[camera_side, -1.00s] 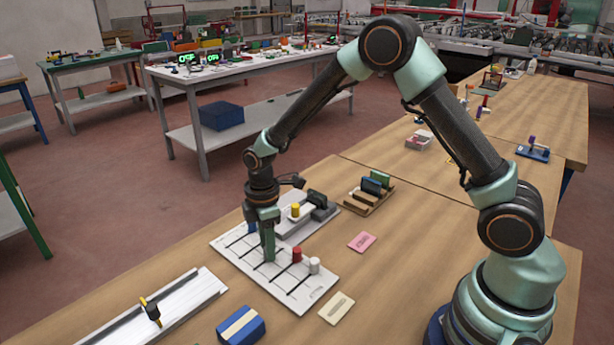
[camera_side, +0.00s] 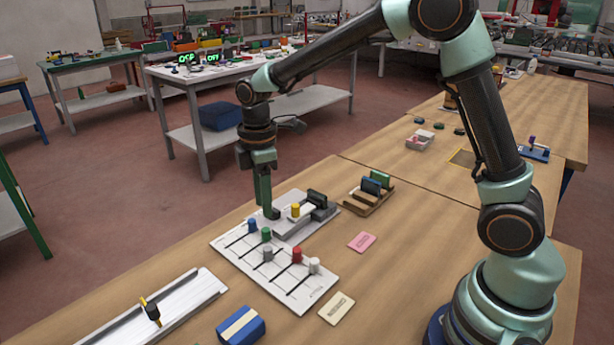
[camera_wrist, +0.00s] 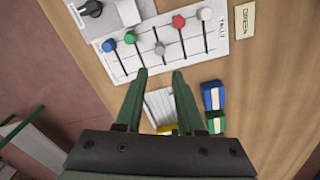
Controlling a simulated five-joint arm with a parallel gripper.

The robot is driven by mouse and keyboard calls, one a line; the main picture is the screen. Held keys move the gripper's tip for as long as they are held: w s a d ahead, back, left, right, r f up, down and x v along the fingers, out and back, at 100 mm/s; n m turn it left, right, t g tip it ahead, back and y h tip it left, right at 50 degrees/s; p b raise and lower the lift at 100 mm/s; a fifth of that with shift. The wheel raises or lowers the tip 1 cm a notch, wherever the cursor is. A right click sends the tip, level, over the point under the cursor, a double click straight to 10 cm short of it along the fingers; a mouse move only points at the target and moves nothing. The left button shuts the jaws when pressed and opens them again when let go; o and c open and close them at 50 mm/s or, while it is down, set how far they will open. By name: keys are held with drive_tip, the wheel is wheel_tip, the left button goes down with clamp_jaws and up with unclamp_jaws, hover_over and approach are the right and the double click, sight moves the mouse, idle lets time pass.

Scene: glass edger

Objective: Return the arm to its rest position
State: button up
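My gripper (camera_side: 265,200) is above the far left end of the white slider board (camera_side: 312,297) in the side view. In the wrist view its two fingers (camera_wrist: 160,74) stand apart with nothing between them. The board carries a blue knob (camera_side: 252,226), a green knob (camera_side: 266,234), a grey knob (camera_side: 267,254), a red knob (camera_side: 297,256) and a white knob (camera_side: 314,265), each on a dark slot. The fingers look clear of the knobs in both views.
A grey device with a yellow knob (camera_side: 295,211) stands just beside the gripper. A brown tray (camera_side: 352,204) holds blue and green blocks. A pink card (camera_side: 362,242), a cream card (camera_side: 337,308), a blue block (camera_side: 240,326) and a white rail (camera_side: 195,294) lie on the table.

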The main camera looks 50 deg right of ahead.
drive_tip(key=shift+r, duration=0.1)
drive_tip(key=s+d+r+m+t, duration=0.2)
drive_tip(key=s+d+r+m, duration=0.1)
drive_tip(key=s+r+m, duration=0.2)
drive_tip(key=s+d+r+m+t, duration=0.3)
drive_tip(key=s+d+r+m, duration=0.1)
drive_tip(key=s+m, duration=0.4)
drive_tip(key=shift+s+r+m+t, duration=0.3)
drive_tip(key=shift+s+r, duration=0.35)
drive_tip(key=shift+s, duration=0.35)
idle(1.0)
